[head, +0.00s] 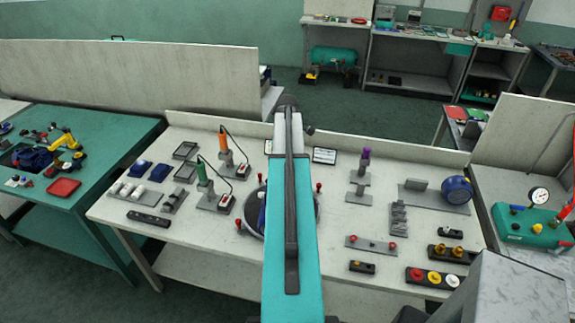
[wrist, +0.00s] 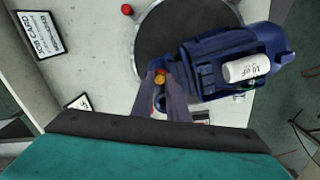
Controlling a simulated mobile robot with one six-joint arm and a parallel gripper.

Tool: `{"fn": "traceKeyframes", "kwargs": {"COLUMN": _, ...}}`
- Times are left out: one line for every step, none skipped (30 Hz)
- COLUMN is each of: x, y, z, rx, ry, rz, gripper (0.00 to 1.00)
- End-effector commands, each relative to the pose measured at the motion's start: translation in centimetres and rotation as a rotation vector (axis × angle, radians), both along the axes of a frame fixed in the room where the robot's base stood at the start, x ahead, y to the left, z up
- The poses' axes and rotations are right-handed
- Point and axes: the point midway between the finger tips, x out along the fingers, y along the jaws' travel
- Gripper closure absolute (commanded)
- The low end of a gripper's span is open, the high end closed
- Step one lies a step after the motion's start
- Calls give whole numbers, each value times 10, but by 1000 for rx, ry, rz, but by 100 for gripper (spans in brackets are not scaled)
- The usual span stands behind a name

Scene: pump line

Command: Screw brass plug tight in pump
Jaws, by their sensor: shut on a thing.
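The blue pump (wrist: 215,80) lies on a round dark turntable (wrist: 185,35) in the wrist view, with a white cylinder (wrist: 246,68) in its open top. My gripper (wrist: 160,83) is at the pump's left end, its fingers shut on the small brass plug (wrist: 160,78). The plug is at or against the pump's end; whether its thread is in the port cannot be told. In the head view my arm covers the gripper and most of the pump; only a blue sliver of the pump (head: 262,215) shows.
A green-handled tool (head: 202,172) and an orange-handled tool (head: 223,142) stand left of the turntable. To the right are a black tray with brass parts (head: 432,253), a tray of coloured knobs (head: 412,274) and grey fixtures (head: 398,218). Red knobs (wrist: 127,9) ring the turntable.

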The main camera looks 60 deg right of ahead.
Motion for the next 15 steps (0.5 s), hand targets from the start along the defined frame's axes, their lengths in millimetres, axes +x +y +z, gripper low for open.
{"fn": "traceKeyframes", "kwargs": {"x": 0, "y": 1, "z": -2, "rx": 4, "ry": 2, "rz": 1, "gripper": 100}}
{"fn": "traceKeyframes", "kwargs": {"x": 0, "y": 1, "z": -2, "rx": 4, "ry": 2, "rz": 1, "gripper": 100}}
{"fn": "traceKeyframes", "kwargs": {"x": 0, "y": 1, "z": -2, "rx": 4, "ry": 2, "rz": 1, "gripper": 100}}
{"fn": "traceKeyframes", "kwargs": {"x": 0, "y": 1, "z": -2, "rx": 4, "ry": 2, "rz": 0, "gripper": 100}}
{"fn": "traceKeyframes", "kwargs": {"x": 0, "y": 1, "z": -2, "rx": 4, "ry": 2, "rz": -2, "gripper": 100}}
{"fn": "traceKeyframes", "kwargs": {"x": 0, "y": 1, "z": -1, "rx": 4, "ry": 2, "rz": -8, "gripper": 100}}
{"fn": "traceKeyframes", "kwargs": {"x": 0, "y": 1, "z": -1, "rx": 4, "ry": 2, "rz": -15, "gripper": 100}}
{"fn": "traceKeyframes", "kwargs": {"x": 0, "y": 1, "z": -1, "rx": 4, "ry": 2, "rz": -25, "gripper": 100}}
{"fn": "traceKeyframes", "kwargs": {"x": 0, "y": 1, "z": -1, "rx": 4, "ry": 2, "rz": -41, "gripper": 100}}
{"fn": "traceKeyframes", "kwargs": {"x": 0, "y": 1, "z": -1, "rx": 4, "ry": 2, "rz": -57, "gripper": 100}}
{"fn": "traceKeyframes", "kwargs": {"x": 0, "y": 1, "z": -1, "rx": 4, "ry": 2, "rz": -73, "gripper": 100}}
{"fn": "traceKeyframes", "kwargs": {"x": 0, "y": 1, "z": -1, "rx": 4, "ry": 2, "rz": -98, "gripper": 100}}
{"fn": "traceKeyframes", "kwargs": {"x": 0, "y": 1, "z": -1, "rx": 4, "ry": 2, "rz": -119, "gripper": 100}}
{"fn": "traceKeyframes", "kwargs": {"x": 0, "y": 1, "z": -1, "rx": 4, "ry": 2, "rz": -138, "gripper": 100}}
{"fn": "traceKeyframes", "kwargs": {"x": 0, "y": 1, "z": -1, "rx": 4, "ry": 2, "rz": -164, "gripper": 100}}
